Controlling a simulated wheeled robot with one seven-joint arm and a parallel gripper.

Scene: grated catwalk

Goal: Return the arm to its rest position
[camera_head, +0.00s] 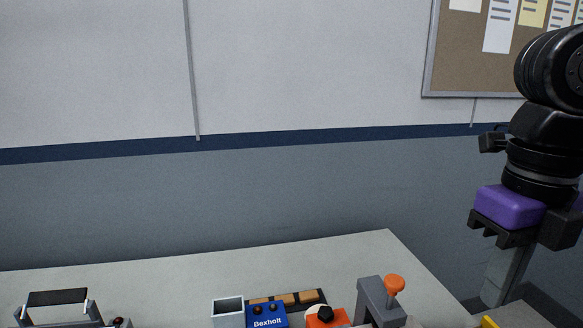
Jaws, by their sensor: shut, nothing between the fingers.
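My arm shows at the right edge, black and jointed, hanging downward. My gripper (510,234) is at its lower end, with a purple housing and black parts beneath. It is shut and holds nothing. It hangs to the right of the grey table (370,250), apart from the things on it.
Along the table's near edge are a grey open box (228,312), a blue "Bexholt" box (267,316), an orange item with a black knob (326,317), a grey block with an orange knob (377,300) and a black-topped device (57,298). A wall with a noticeboard (470,60) stands behind.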

